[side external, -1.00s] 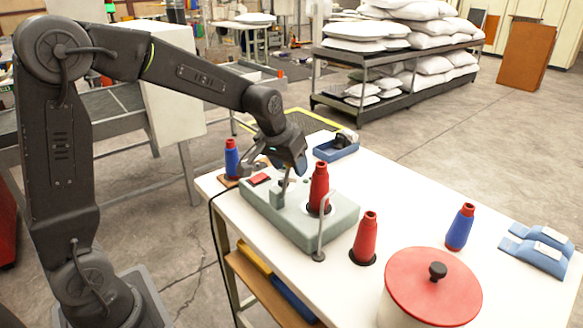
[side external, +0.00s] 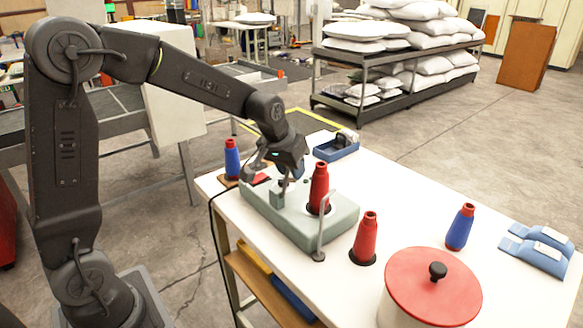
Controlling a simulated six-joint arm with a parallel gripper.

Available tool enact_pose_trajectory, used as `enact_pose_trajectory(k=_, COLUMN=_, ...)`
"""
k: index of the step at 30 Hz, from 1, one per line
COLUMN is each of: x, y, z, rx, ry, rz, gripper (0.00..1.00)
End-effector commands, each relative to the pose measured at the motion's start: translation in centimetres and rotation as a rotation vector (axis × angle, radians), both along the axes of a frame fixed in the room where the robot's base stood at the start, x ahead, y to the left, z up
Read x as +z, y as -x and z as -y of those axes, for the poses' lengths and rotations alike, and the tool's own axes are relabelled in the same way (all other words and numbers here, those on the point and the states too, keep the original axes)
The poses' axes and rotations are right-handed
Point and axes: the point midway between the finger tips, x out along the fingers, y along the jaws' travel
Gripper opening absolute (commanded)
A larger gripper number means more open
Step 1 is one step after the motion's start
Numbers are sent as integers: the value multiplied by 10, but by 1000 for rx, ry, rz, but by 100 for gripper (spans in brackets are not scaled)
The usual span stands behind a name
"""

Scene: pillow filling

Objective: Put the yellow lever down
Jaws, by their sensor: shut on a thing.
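My gripper (side external: 277,170) is over the left part of the pale green machine (side external: 322,232), close to a small grey block on its top. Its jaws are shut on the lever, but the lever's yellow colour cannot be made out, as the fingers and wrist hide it. A red cone spool (side external: 319,186) stands upright on the machine just right of my gripper. A red patch (side external: 261,179) shows on the machine's top at left.
A blue spool (side external: 232,158) stands at the left table edge. A red spool (side external: 366,236), a blue spool (side external: 460,227) and a red-lidded pot (side external: 433,285) stand to the right. A blue tray (side external: 336,151) lies behind. A thin post (side external: 321,228) rises at the machine's front.

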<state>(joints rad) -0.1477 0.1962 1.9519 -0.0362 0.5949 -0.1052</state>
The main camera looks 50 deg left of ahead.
Motion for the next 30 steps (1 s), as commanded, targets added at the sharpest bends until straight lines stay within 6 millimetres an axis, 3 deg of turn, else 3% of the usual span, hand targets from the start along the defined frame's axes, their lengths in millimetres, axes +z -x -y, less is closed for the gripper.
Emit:
enact_pose_trajectory(k=9, x=0, y=-1, z=0, rx=-1, ry=0, rz=-9, gripper=0)
enact_pose_trajectory(k=21, x=-11, y=-19, z=0, rx=0, ry=-1, rz=-255, gripper=0)
enact_pose_trajectory(k=30, x=-18, y=-26, z=0, rx=0, ry=-1, rz=-267, gripper=0)
